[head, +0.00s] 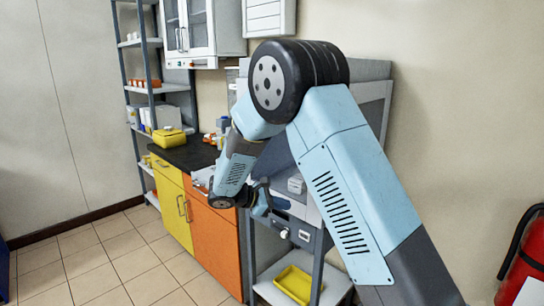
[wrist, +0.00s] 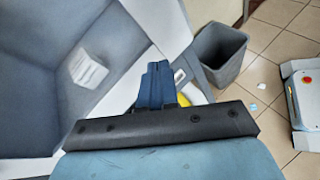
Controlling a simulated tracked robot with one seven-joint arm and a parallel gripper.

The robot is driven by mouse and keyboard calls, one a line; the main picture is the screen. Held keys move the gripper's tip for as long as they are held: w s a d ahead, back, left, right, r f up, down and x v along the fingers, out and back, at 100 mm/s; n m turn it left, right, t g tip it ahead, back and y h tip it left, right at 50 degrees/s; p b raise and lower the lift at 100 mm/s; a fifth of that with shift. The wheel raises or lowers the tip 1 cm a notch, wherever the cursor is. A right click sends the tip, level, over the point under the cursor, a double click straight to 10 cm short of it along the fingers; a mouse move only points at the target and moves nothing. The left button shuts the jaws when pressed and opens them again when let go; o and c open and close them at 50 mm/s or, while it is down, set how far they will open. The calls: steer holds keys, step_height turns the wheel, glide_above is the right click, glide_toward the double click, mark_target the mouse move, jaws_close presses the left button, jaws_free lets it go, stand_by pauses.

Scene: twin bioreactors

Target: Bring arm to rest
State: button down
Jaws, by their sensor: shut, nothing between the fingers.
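My light blue arm fills the middle and right of the head view, with its black elbow joint raised high. It folds down to a dark wrist in front of the grey bench. My gripper (wrist: 157,72) shows as dark blue fingers in the wrist view, closed together with nothing between them. In the head view the gripper (head: 261,203) is small and partly hidden by the wrist, so its fingers are not clear there.
A cabinet with yellow and orange doors (head: 214,236) stands left of the arm. A yellow tray (head: 295,284) lies on a low shelf. A fire extinguisher (head: 524,265) hangs at the right. A grey bin (wrist: 218,52) stands on the tiled floor. Open floor lies at left.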

steer(key=s+d+r+m+g+y, duration=0.5)
steer(key=s+d+r+m, duration=0.4)
steer(key=s+d+r, duration=0.6)
steer(key=s+d+r+m+t+y, duration=0.2)
steer(key=s+m+y, duration=0.1)
steer(key=s, duration=0.6)
steer(key=s+d+r+m+t+y, duration=0.2)
steer(key=s+m, duration=0.4)
steer(key=s, duration=0.3)
steer(key=shift+s+d+t+y, duration=0.35)
steer(key=shift+d+t+y, duration=0.2)
steer(key=shift+t+y, duration=0.4)
steer(key=c, duration=1.8)
jaws_free()
steer(key=shift+r, duration=0.1)
